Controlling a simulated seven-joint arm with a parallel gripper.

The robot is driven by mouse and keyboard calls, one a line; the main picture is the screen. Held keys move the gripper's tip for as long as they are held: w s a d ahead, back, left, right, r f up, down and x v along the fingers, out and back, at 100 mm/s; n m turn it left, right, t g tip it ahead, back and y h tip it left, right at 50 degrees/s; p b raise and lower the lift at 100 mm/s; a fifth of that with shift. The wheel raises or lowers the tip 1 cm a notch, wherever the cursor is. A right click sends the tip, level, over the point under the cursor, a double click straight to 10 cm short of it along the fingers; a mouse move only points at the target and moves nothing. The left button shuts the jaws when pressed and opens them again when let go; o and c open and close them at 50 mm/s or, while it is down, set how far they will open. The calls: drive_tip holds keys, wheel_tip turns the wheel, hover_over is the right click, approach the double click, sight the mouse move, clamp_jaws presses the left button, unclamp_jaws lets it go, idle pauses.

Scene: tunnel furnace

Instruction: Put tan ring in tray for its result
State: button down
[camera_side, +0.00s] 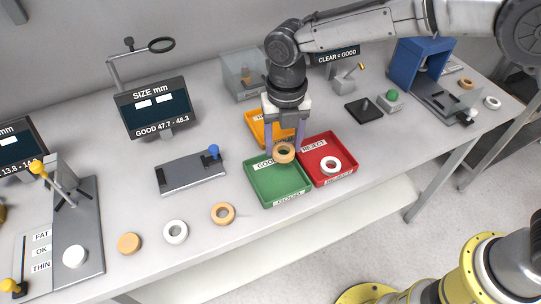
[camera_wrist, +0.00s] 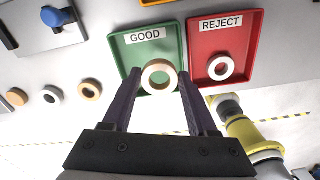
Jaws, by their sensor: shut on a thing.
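My gripper (camera_side: 284,149) is shut on a tan ring (camera_side: 284,153) and holds it above the green GOOD tray (camera_side: 277,195), near that tray's back right corner in the side view. In the wrist view, the tan ring (camera_wrist: 159,76) sits between the two dark fingers of my gripper (camera_wrist: 158,80), over the front part of the green tray (camera_wrist: 122,48). The red REJECT tray (camera_side: 318,180) stands to the right of the green one and holds a white ring (camera_side: 330,165). No ring shows inside the green tray.
An orange tray (camera_side: 250,120) stands behind my gripper, partly hidden. A tan ring (camera_side: 223,213), a white ring (camera_side: 175,232) and another tan ring (camera_side: 129,243) lie along the front of the table. A size display (camera_side: 155,107) and a grey gauge with blue knob (camera_side: 190,172) stand left.

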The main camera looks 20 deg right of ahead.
sight(270, 167)
drive_tip(key=w+f, duration=0.1)
drive_tip(key=a+f, duration=0.1)
drive_tip(key=w+f, duration=0.1)
drive_tip(key=shift+w+a+f, duration=0.3)
drive_tip(key=shift+a, duration=0.1)
drive_tip(key=shift+f, duration=1.5)
drive_tip(key=shift+f, duration=0.15)
drive_tip(key=shift+c, duration=0.9)
unclamp_jaws()
wheel_tip(270, 167, up, 12)
drive_tip(key=shift+r, duration=0.2)
drive_tip(key=shift+d, duration=0.1)
